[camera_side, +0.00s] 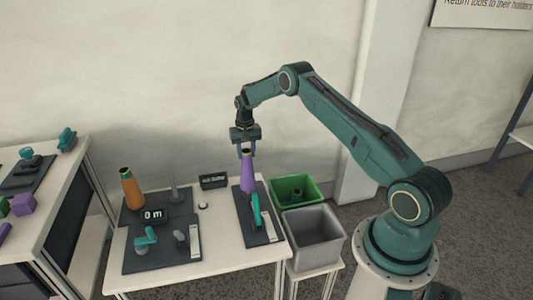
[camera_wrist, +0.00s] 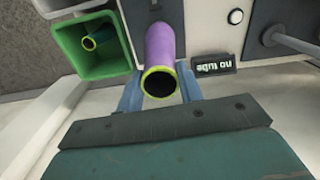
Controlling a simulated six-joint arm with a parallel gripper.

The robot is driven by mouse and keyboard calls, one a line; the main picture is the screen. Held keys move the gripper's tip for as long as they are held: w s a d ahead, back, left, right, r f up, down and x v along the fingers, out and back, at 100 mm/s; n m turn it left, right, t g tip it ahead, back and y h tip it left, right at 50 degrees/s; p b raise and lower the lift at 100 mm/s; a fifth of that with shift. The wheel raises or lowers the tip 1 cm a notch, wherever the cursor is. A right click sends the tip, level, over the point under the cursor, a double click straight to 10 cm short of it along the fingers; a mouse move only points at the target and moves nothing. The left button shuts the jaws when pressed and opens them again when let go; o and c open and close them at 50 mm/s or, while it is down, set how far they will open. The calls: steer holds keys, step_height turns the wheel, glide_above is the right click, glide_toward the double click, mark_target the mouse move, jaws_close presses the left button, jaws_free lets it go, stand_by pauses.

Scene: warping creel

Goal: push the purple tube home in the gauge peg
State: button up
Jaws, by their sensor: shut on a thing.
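The purple tube (camera_side: 247,172) stands upright over the dark plate (camera_side: 263,235) at the right of the table, behind a teal lever (camera_side: 256,210). My gripper (camera_side: 246,150) is above it, with its fingers shut on the tube's top end. In the wrist view the purple tube (camera_wrist: 161,45) shows its open yellow-green rim between the two blue fingers (camera_wrist: 160,92). Any peg under or inside the tube is hidden, so I cannot tell how far down it sits. A bare grey peg (camera_side: 174,190) stands on the back left plate.
An orange tube (camera_side: 131,188) stands at the back left. A small display reading "no tube" (camera_wrist: 214,65) sits beside a white button (camera_wrist: 235,16). A "0 m" readout (camera_side: 152,215) is at the left. Green (camera_side: 301,183) and grey (camera_side: 315,235) bins stand right of the table.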

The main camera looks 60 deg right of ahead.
mark_target(247, 158)
steer(key=shift+f, duration=0.65)
steer(key=shift+f, duration=1)
steer(key=o, duration=1.2)
steer(key=shift+r, duration=3.55)
